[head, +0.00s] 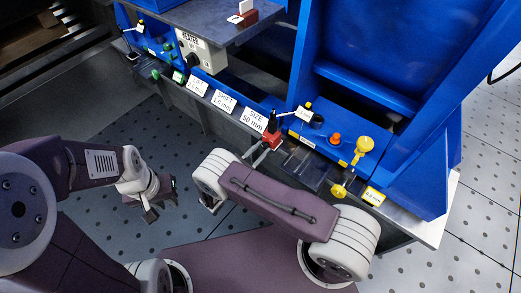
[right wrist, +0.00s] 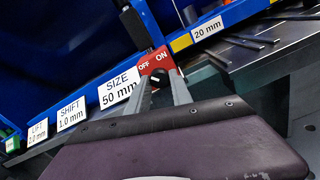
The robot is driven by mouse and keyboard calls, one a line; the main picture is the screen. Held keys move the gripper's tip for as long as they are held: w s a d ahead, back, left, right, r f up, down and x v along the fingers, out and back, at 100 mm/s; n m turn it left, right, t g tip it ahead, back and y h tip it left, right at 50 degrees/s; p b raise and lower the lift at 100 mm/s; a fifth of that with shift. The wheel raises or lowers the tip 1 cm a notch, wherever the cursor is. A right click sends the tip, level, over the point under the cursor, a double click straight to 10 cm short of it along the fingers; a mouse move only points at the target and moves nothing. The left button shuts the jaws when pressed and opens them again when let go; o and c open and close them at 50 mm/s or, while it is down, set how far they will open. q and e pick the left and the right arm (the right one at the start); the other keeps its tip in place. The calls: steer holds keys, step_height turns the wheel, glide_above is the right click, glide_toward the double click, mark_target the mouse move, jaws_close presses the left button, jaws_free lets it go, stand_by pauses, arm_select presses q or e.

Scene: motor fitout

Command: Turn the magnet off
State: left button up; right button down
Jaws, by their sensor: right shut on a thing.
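The magnet switch is a red block (right wrist: 153,62) marked OFF on its left and ON on its right in the right wrist view. A black handle (right wrist: 136,30) rises from it, leaning to the OFF side. In the head view the red block (head: 270,140) sits at the front edge of the blue fixture, with the dark handle (head: 272,121) upright above it. My right gripper (head: 259,153) has its grey fingers at the red block and is shut on it; the fingers (right wrist: 160,84) also show in the right wrist view. My left gripper (head: 152,210) hangs away over the floor, its opening unclear.
White cards reading SIZE 50 mm (head: 253,120), SHIFT (head: 224,102) and LIFT (head: 197,86) stand along the front edge. A yellow knob (head: 363,146) and a blue fixture wall (head: 400,45) lie to the right.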

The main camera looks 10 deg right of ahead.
steer(key=m+p, duration=0.1)
steer(key=m, duration=0.6)
steer(key=shift+m+p, duration=0.3)
steer(key=shift+p, duration=0.1)
steer(key=m+p, duration=0.1)
steer(key=m, duration=0.3)
steer(key=shift+r, duration=0.1)
steer(key=shift+m+p, duration=0.4)
steer(key=shift+m, duration=1.5)
steer(key=c, duration=1.1)
jaws_free()
